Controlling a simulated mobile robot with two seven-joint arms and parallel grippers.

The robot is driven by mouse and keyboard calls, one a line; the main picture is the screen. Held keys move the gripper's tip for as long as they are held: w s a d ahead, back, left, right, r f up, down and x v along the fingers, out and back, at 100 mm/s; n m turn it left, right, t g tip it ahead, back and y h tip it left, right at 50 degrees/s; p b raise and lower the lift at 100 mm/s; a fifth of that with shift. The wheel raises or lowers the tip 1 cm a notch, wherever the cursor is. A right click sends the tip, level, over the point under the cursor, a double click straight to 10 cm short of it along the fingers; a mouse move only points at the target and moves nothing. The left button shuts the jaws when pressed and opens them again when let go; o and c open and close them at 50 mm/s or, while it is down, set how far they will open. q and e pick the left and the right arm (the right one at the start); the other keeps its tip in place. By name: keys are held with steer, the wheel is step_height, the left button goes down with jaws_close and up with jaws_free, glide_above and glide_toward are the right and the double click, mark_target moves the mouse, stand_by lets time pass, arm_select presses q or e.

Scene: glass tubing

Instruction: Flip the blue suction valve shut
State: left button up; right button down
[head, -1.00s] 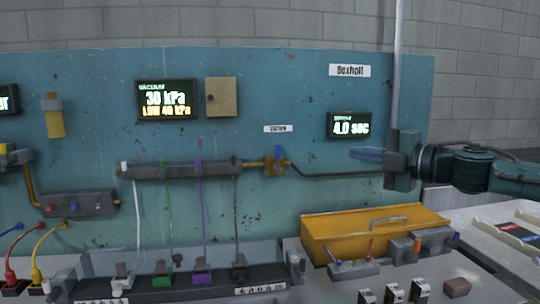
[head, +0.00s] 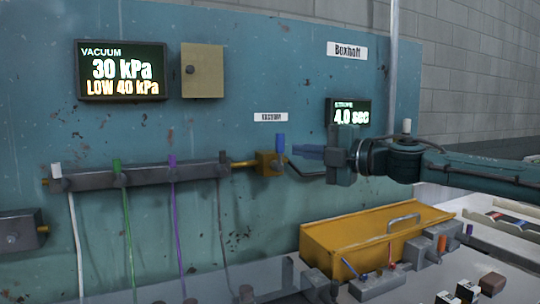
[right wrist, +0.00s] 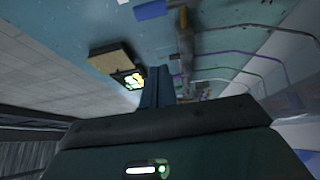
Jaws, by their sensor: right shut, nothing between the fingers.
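The blue suction valve handle (head: 280,143) stands upright on its brass body (head: 269,163), under the VACUUM label on the teal panel. My right gripper (head: 298,152) comes in from the right with its blue fingers shut and empty. The fingertips point left, just right of the blue handle. I cannot tell whether they touch it or are in front of it. In the right wrist view the shut fingers (right wrist: 157,86) show in the middle, with nothing between them. My left gripper is not in view.
A display (head: 122,70) reads 30 kPa, LOW 40 kPa. A grey manifold (head: 135,176) with coloured taps and tubes runs left of the valve. A yellow box (head: 345,242) with a handle stands below my right arm. Another display (head: 348,113) reads 4.0 sec.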

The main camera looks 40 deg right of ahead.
mark_target(281, 144)
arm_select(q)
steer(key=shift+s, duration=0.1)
arm_select(e)
steer(key=shift+s+r, duration=0.1)
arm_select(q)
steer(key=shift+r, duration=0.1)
